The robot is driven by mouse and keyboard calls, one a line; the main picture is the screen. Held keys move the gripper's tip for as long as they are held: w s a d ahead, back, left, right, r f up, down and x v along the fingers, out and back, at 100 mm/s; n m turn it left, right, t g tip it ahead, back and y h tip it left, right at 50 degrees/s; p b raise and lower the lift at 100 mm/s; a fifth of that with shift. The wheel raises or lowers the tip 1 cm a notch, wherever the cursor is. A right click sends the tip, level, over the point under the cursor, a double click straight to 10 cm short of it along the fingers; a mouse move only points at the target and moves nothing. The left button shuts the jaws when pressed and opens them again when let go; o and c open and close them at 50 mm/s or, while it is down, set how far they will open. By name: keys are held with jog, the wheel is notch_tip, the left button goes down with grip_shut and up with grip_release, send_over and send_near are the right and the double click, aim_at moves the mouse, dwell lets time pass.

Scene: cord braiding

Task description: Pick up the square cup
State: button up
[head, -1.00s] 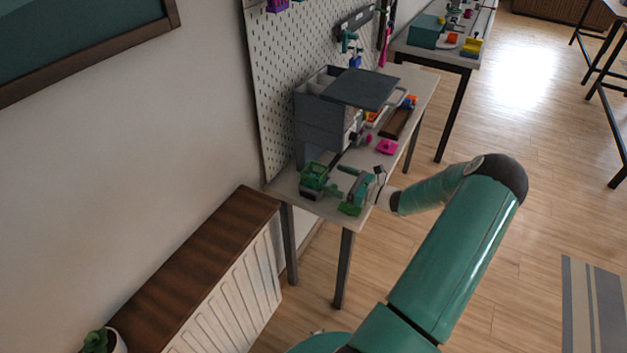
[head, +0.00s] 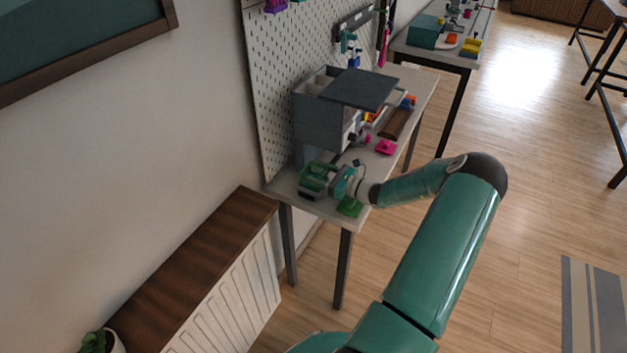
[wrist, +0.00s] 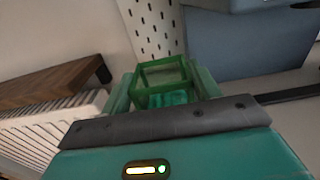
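The square cup (head: 312,178) is a green, open-topped, box-shaped holder near the table's front left corner. In the wrist view the cup (wrist: 160,84) stands upright straight ahead, its open rim showing. My gripper (head: 328,178) has reached in from the right, low over the table. In the wrist view, the fingers of my gripper (wrist: 164,92) are spread, one on each side of the cup. Whether they touch its walls is hard to tell. The cup's lower part is hidden behind the wrist housing.
A grey box unit (head: 318,122) with a dark top stands behind the cup against the pegboard (head: 285,60). A flat green piece (head: 350,206) lies at the table's (head: 325,208) front edge. A pink piece (head: 386,147) and a brown tray (head: 396,124) lie further right.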

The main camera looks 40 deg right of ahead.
jog(key=shift+c, duration=0.4)
jog(key=shift+r, duration=0.55)
jog(key=s+a+r, duration=0.1)
jog(key=s+a, duration=0.3)
jog(key=a, duration=0.4)
jog(key=s+a+r, duration=0.1)
jog(key=s+a, duration=0.3)
jog(key=a, duration=0.4)
jog(key=shift+s+r, duration=0.2)
jog(key=shift+s, duration=0.1)
